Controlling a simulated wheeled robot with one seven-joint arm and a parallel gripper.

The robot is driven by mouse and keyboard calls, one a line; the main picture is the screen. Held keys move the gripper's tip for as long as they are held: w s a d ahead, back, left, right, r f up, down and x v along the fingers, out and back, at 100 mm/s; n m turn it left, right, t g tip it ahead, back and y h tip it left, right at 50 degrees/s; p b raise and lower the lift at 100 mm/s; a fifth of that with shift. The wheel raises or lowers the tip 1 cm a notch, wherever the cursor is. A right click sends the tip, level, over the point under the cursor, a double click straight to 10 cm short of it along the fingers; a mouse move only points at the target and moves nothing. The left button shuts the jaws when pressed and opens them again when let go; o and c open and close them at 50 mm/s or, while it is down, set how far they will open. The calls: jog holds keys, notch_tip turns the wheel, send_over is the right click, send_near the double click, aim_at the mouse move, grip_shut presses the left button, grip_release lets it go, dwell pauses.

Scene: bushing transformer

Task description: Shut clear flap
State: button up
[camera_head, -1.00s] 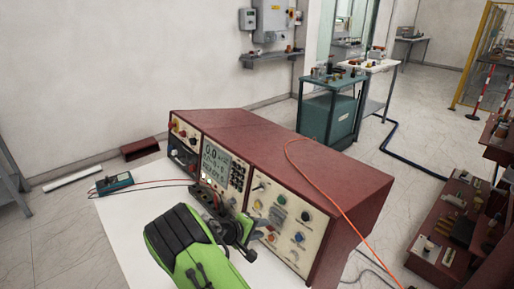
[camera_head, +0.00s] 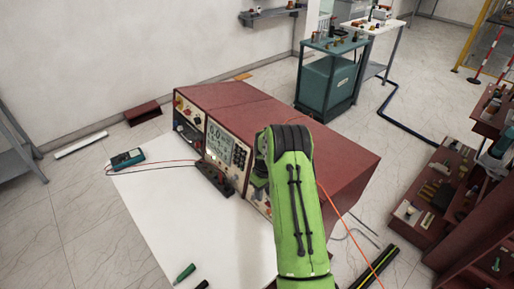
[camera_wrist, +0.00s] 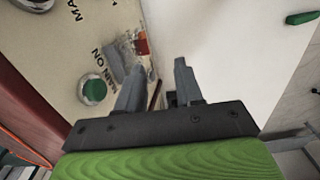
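The red-cased instrument (camera_head: 260,120) stands on a white table. In the wrist view its cream panel (camera_wrist: 75,45) shows a green button (camera_wrist: 94,90), partly readable "MAIN ON" lettering and a small red-orange part (camera_wrist: 142,44). A greyish see-through piece (camera_wrist: 122,58), which looks like the clear flap, stands out beside that part; its exact angle is hard to tell. My gripper (camera_wrist: 160,66) is open, with its fingers apart and nothing clearly between them. The left finger is close to the see-through piece; I cannot tell if they touch. My arm hides the gripper and this panel area in the head view.
The white table (camera_head: 215,225) has bare room in front of the instrument. A teal meter (camera_head: 127,158) with leads lies at its left, a green marker (camera_head: 184,273) near the front. An orange cable (camera_head: 345,225) runs down the instrument's right side. Brown shelving stands at right.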

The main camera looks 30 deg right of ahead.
jog(key=s+a+r+b, duration=0.1)
jog(key=a+r+b, duration=0.2)
jog(key=r, duration=1.5)
jog(key=shift+s+a+r+t+h, duration=0.2)
jog(key=shift+a+r+t+h, duration=0.1)
jog(key=shift+a+t, duration=0.1)
jog(key=s+a+r+t, duration=0.2)
jog(key=s+a+r, duration=0.8)
jog(key=a, duration=0.1)
jog(key=s+a+t, duration=0.1)
jog(key=s+a, duration=0.2)
jog(key=s, duration=0.4)
jog(key=s+a+f+m+t, duration=0.1)
jog(key=s+a, duration=0.3)
jog(key=s, duration=0.4)
jog(key=shift+s+m+t, duration=0.2)
jog(key=shift+m+t, duration=0.1)
jog(key=shift+t, duration=0.1)
